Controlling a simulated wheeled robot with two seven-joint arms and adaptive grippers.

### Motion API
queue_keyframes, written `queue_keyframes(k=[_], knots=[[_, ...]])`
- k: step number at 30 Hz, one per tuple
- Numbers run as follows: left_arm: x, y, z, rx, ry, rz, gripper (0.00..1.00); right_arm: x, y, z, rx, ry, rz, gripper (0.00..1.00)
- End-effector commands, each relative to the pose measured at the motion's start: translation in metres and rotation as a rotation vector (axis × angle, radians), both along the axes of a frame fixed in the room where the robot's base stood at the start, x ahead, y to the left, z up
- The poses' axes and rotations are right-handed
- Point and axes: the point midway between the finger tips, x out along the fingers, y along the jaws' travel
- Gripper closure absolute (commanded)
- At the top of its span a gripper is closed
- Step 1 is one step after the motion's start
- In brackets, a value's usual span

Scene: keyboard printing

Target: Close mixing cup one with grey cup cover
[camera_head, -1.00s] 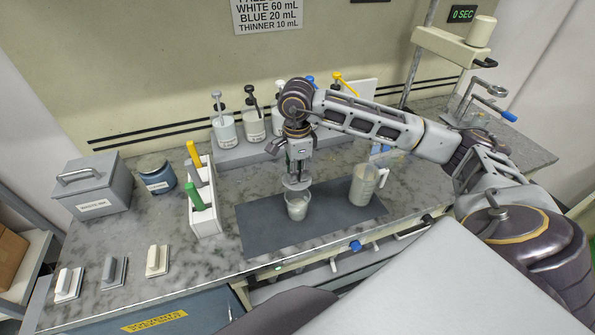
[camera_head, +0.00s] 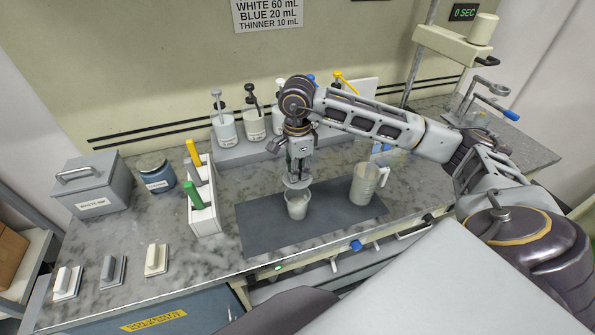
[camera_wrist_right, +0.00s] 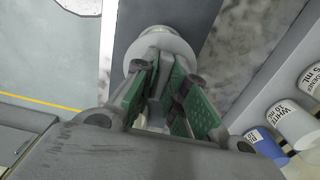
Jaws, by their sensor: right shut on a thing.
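A small mixing cup (camera_head: 297,208) stands upright on the dark grey mat (camera_head: 258,232). My right gripper (camera_head: 297,176) is directly above this cup, pointing down. It is shut on the grey cup cover (camera_head: 296,184), a pale disc held at the cup's mouth. I cannot tell whether the cover rests on the rim or hovers just over it. In the right wrist view, the green-padded fingers grip the cover's handle, and the round cover (camera_wrist_right: 172,42) shows beyond them. The left gripper is not in view.
A clear measuring jug (camera_head: 364,186) stands on the mat, right of the cup. A white holder (camera_head: 207,216) with coloured-handled tools is to the left. Several labelled pots (camera_head: 225,132) line the back. A grey box (camera_head: 95,187) and blue jar (camera_head: 156,175) stand left.

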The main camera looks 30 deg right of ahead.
Motion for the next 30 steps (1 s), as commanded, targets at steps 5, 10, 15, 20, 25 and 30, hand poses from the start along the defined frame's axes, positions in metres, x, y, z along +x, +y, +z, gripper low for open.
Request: queue_keyframes(k=[5,10,15,20,25,30], knots=[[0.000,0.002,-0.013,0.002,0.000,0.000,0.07,0.000,0.000,-0.014,0.000,0.001,0.000,1.00],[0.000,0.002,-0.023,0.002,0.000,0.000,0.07,0.000,0.000,-0.025,0.000,0.001,0.000,1.00],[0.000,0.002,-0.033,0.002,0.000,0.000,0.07,0.000,0.000,-0.036,0.000,0.001,0.000,1.00],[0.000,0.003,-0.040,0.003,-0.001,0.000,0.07,0.000,0.000,-0.044,0.000,0.001,0.000,1.00],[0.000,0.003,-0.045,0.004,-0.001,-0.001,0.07,0.000,0.000,-0.049,0.000,0.001,0.000,1.00],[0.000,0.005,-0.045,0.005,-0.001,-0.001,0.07,0.000,0.000,-0.050,0.000,0.001,0.000,1.00]])
